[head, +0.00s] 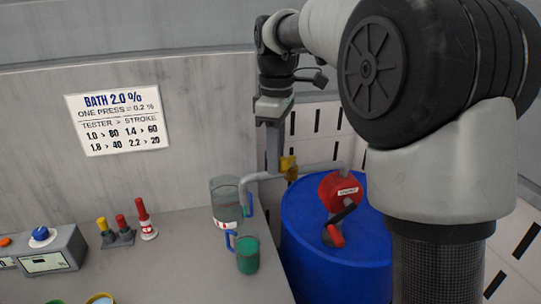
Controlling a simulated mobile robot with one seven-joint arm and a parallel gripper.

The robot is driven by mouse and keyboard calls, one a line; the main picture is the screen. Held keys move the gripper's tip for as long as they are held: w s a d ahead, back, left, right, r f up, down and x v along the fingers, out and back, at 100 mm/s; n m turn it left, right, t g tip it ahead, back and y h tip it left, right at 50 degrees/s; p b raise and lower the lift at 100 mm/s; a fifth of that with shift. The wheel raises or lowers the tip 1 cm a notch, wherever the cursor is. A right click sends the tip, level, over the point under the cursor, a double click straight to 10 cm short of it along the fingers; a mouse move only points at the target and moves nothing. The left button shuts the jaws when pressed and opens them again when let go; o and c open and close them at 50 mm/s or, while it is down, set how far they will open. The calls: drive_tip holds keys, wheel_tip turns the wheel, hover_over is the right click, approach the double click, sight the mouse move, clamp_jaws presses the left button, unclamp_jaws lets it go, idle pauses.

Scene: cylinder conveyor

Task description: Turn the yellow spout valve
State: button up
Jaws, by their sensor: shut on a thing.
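The yellow spout valve (288,163) sits on a grey spout pipe (258,177) that runs from the red pump (341,190) on the blue drum (325,250). The pipe bends down at its left end, over or beside a clear container (225,200) on the counter. My gripper (275,167) points down at the pipe, right at the valve, and is shut on the valve. The fingertips are small in this view, and their exact contact with the valve is hard to make out.
A green mug (247,256) with a blue handle stands on the counter (185,255) near the drum. A rack (117,238), a red-and-white bottle (146,220) and a grey box (50,253) with a blue knob stand to the left. A sign (117,119) hangs on the wall.

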drive_tip(key=shift+d, duration=0.5)
drive_tip(key=shift+c, duration=0.2)
